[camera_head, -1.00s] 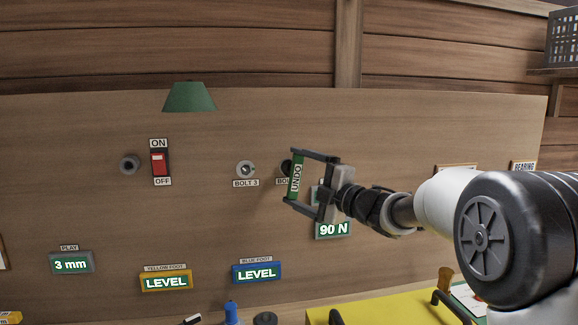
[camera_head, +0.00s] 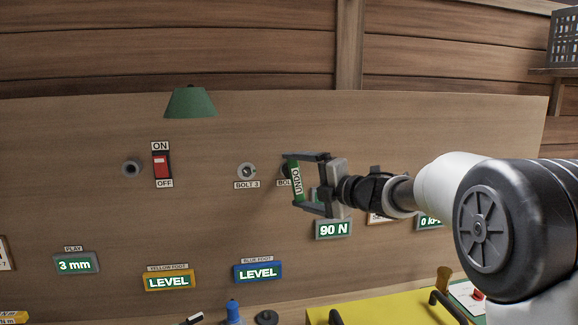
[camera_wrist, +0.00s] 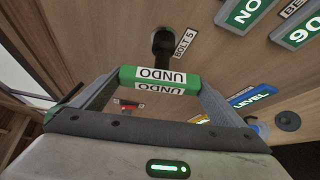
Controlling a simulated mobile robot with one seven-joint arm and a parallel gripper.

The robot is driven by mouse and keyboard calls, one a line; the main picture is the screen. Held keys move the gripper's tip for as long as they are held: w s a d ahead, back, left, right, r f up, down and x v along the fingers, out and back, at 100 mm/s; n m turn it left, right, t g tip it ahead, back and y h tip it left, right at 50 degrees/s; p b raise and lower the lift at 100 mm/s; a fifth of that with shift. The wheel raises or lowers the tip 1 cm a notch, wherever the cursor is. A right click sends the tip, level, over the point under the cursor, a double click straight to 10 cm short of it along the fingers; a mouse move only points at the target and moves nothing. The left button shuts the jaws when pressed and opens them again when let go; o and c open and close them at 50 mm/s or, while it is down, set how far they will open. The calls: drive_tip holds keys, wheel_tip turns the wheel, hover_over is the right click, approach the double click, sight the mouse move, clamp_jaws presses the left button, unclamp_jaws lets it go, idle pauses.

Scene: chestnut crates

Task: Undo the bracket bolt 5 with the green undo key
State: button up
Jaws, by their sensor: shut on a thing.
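My gripper (camera_head: 304,184) is shut on the green undo key (camera_head: 297,181), whose white UNDO label faces out. In the wrist view the key (camera_wrist: 133,74) lies across between the two fingertips. Bracket bolt 5 (camera_wrist: 162,40) is a dark round-headed piece just beyond the key, beside its BOLT 5 label (camera_wrist: 185,43). In the head view the bolt (camera_head: 286,170) is mostly hidden behind the key and gripper. Whether the key touches the bolt cannot be told.
Bolt 3 (camera_head: 246,171) and a red ON/OFF switch (camera_head: 161,165) are on the wooden panel to the left. A 90 N display (camera_head: 333,230) sits just below my gripper. A green lamp shade (camera_head: 190,102) hangs at upper left. A yellow case (camera_head: 390,307) stands below.

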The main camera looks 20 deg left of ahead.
drive_tip(key=shift+r+n+h+p, duration=0.25)
drive_tip(key=shift+n+h+p, duration=0.15)
drive_tip(key=shift+n+p, duration=0.15)
drive_tip(key=shift+f, duration=0.1)
drive_tip(key=shift+f+m+b, duration=0.25)
drive_tip(key=shift+f+b, duration=0.1)
drive_tip(key=shift+b, duration=0.25)
drive_tip(key=m+y+b, duration=0.1)
drive_tip(key=m+b, duration=0.1)
drive_tip(key=shift+f+y+b, duration=0.1)
drive_tip(key=shift+y+b, duration=0.2)
drive_tip(key=shift+y, duration=0.1)
drive_tip(key=m+y+b, duration=0.1)
drive_tip(key=m+b, duration=0.1)
drive_tip(key=m+t+b, duration=0.1)
drive_tip(key=m+b, duration=0.1)
drive_tip(key=b, duration=0.1)
drive_tip(key=shift+t+y, duration=0.3)
drive_tip(key=shift+y, duration=0.1)
drive_tip(key=shift+r+m+t+b, duration=0.3)
drive_tip(key=shift+m+b, duration=0.1)
drive_tip(key=shift+m, duration=0.2)
